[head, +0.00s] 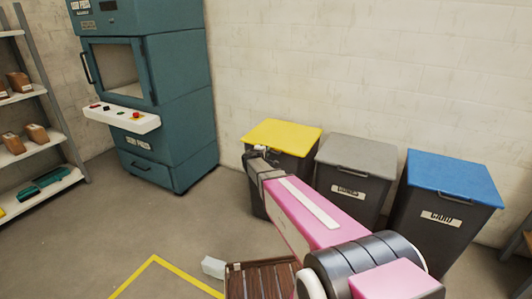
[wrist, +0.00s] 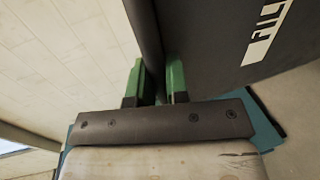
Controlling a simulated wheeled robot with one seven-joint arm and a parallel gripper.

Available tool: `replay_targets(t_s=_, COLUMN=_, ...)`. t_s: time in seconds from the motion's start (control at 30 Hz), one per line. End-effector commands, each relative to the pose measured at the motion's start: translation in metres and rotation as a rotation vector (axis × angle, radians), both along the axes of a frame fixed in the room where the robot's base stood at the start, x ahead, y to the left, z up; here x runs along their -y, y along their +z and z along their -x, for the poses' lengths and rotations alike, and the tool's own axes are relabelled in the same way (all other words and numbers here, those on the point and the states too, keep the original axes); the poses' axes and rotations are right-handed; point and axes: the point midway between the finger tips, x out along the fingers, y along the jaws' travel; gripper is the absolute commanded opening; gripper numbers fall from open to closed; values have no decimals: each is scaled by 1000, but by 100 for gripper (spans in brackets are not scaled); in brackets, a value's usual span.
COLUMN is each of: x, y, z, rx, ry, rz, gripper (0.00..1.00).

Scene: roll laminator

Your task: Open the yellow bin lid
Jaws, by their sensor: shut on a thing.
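The yellow lid (head: 285,134) lies flat and closed on its dark bin (head: 258,204), the leftmost of the bins in the head view. My gripper (head: 254,154) is at the lid's front edge, and my arm covers much of the bin's front. In the wrist view my gripper's green fingers (wrist: 157,70) are shut on a narrow dark part, which appears to be the lid's handle. The handle is mostly hidden. The dark bin front (wrist: 205,40) with a partly visible white label (wrist: 266,32) is right beside the fingers.
A grey-lidded bin (head: 357,153) and a blue-lidded bin (head: 454,178) stand to the right. A teal press machine (head: 170,110) is to the left against the wall. A brown slatted thing (head: 262,281) is below my arm. The floor (head: 200,230) in front is partly clear.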

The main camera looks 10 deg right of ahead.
Motion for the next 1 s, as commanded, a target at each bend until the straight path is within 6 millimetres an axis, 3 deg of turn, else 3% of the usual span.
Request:
replay_targets(t_s=0.37, x=2, y=41, z=-1, rx=-74, ry=-2, rz=-58, gripper=0)
replay_targets(t_s=1.0, x=25, y=172, z=-36, rx=-358, ry=-1, rz=-264, gripper=0)
